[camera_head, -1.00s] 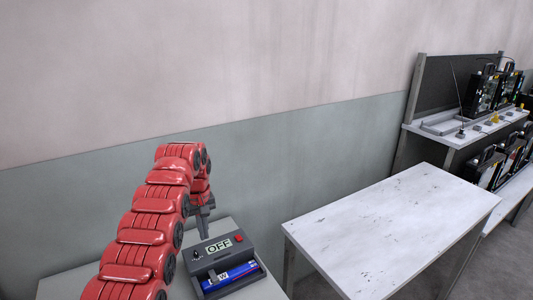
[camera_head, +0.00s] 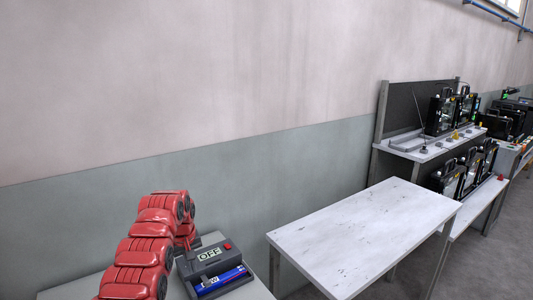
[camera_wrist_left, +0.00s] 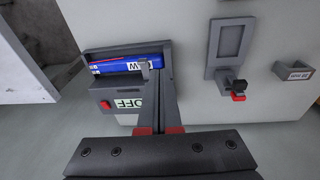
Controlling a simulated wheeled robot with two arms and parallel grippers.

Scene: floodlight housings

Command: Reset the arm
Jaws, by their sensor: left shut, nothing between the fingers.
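My left arm, red and segmented, comes in from the lower left of the head view. Its left gripper (camera_wrist_left: 153,72) shows in the wrist view, with the dark fingers together and nothing between them. Beyond the fingertips is a grey device (camera_head: 205,256) with an OFF display, a red button and a blue battery-like block (camera_head: 222,281) in its tray. The block also shows in the wrist view (camera_wrist_left: 118,65), close to the fingertips; I cannot tell whether they touch. In the head view my arm hides most of the gripper. My right gripper is not in view.
The device stands on a light table (camera_head: 245,292). A bare white table (camera_head: 365,228) stands to its right. A workbench with floodlight housings (camera_head: 440,115) is further right. The wrist view shows a grey bracket (camera_wrist_left: 231,45) and a small labelled holder (camera_wrist_left: 294,74).

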